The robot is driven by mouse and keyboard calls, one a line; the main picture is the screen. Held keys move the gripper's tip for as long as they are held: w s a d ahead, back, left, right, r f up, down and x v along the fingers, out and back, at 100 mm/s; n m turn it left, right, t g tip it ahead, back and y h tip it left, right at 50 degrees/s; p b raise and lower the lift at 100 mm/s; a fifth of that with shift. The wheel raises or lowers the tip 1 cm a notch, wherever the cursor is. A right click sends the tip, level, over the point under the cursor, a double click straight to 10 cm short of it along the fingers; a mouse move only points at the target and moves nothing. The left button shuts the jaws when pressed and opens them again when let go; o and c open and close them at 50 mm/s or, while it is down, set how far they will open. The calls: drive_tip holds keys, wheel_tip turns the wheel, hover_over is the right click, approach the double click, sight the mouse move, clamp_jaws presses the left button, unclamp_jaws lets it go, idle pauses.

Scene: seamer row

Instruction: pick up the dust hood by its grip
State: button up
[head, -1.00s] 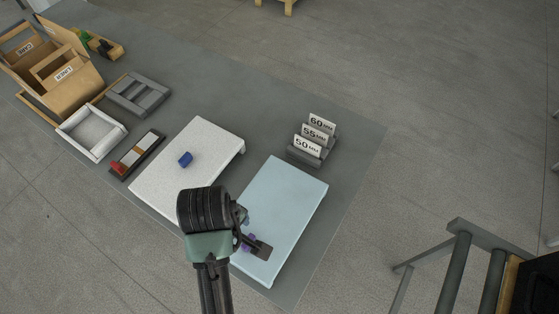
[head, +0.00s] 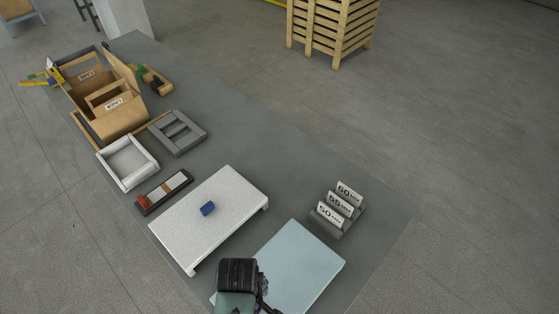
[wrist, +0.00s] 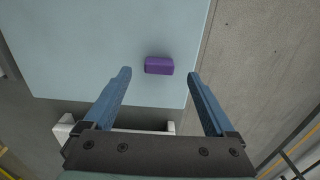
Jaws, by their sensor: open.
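Two flat boards with small blocks on them lie on the grey surface; I cannot tell for certain which is the dust hood. The light blue board (head: 300,262) has a purple block (wrist: 159,66) that looks like a grip, seen in the wrist view. The white speckled board (head: 225,190) has a blue block (head: 207,208) on top. My gripper (wrist: 159,76) is open and empty, its two blue fingers on either side of the purple block in the picture, apart from it. In the head view my wrist hides the light blue board's near left part and the purple block.
A rack with number cards (head: 338,207) stands just beyond the light blue board. A red-ended tray (head: 165,191), a white open tray (head: 128,163), a grey frame (head: 177,133) and wooden boxes (head: 107,100) lie farther left. A wooden crate (head: 332,28) stands on the floor beyond.

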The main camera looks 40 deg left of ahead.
drive_tip(key=shift+a+f, duration=0.1)
drive_tip(key=shift+f, duration=2)
clamp_jaws()
